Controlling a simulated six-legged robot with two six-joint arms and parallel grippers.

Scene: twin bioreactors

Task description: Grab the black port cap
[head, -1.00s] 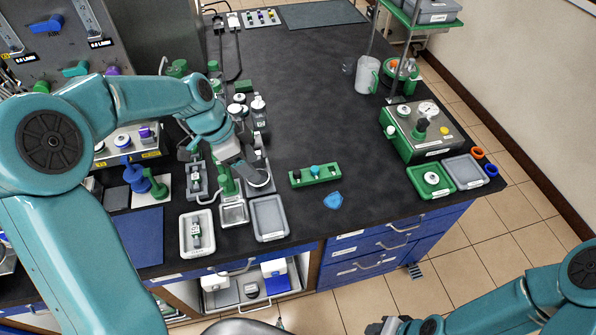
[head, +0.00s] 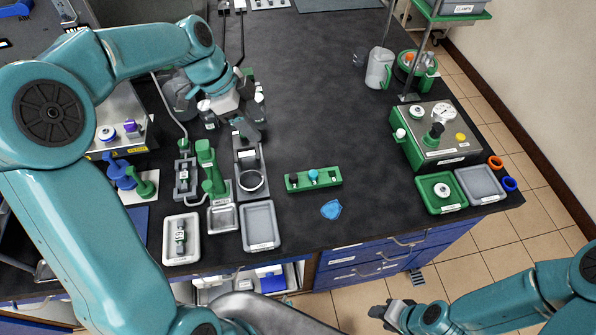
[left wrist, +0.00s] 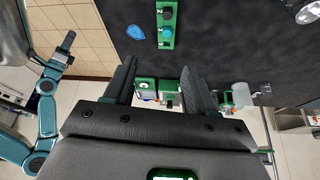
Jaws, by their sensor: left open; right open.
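A small green rack (head: 327,180) lies on the black bench, right of centre of my left arm. It holds a dark cap (head: 293,178), which looks like the black port cap, and a blue cap (head: 313,175). In the left wrist view the rack (left wrist: 160,22) is at the top, with the dark cap (left wrist: 168,13) and blue cap (left wrist: 167,32) beyond my fingertips. My left gripper (head: 254,131) is open and empty above the bench, left of and behind the rack; its spread fingers show in the left wrist view (left wrist: 158,66). My right gripper (head: 380,314) is open, low in front of the bench.
A blue shield-shaped piece (head: 331,209) lies in front of the rack. A grey tray (head: 260,243), a white tray (head: 167,240) and a green stand (head: 211,180) are at left. The bench middle is clear.

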